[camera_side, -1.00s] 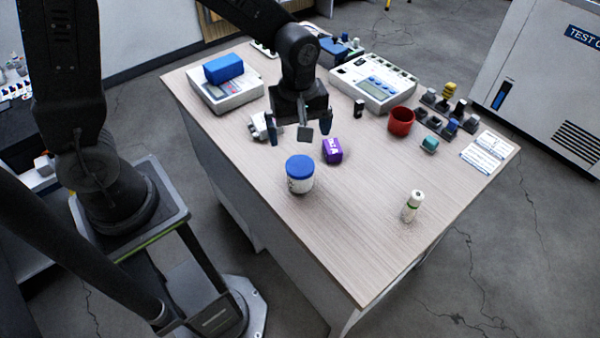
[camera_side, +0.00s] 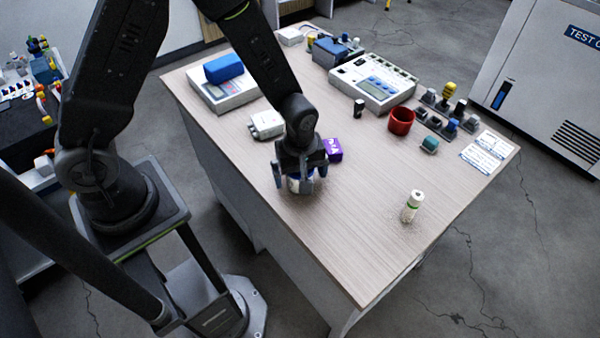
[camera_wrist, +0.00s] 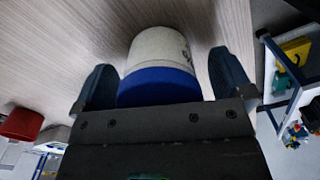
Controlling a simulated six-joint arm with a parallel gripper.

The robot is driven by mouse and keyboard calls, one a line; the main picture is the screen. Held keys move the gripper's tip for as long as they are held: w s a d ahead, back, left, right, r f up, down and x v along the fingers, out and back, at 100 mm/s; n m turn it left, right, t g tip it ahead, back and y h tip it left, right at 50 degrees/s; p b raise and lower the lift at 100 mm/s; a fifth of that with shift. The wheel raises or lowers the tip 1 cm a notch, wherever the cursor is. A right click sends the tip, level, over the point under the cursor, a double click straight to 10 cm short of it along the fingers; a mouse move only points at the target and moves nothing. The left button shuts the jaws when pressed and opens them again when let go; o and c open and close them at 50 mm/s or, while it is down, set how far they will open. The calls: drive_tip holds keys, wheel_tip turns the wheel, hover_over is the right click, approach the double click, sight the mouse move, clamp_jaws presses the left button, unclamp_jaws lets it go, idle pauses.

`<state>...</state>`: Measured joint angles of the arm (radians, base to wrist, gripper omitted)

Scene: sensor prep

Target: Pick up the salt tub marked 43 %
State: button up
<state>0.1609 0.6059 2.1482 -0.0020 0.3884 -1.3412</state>
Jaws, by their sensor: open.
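The white tub (camera_side: 295,186) with a blue lid stands upright on the table, mostly hidden by my gripper (camera_side: 299,177) in the side view. The wrist view shows the tub's white body (camera_wrist: 160,50) and blue lid (camera_wrist: 158,86) between my two fingers (camera_wrist: 163,80). The fingers are spread, with a visible gap on each side of the tub. Dark print shows at the edge of its body, but I cannot read a number there.
A purple block (camera_side: 334,149) sits close behind the gripper. A white box (camera_side: 267,124) lies behind to the left. A small white and green cylinder (camera_side: 412,205) stands to the right, and a red cup (camera_side: 401,121) farther back. The table front is clear.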

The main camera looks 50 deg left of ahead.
drive_tip(key=shift+f, duration=0.25)
drive_tip(key=shift+c, duration=0.4)
drive_tip(key=c, duration=1)
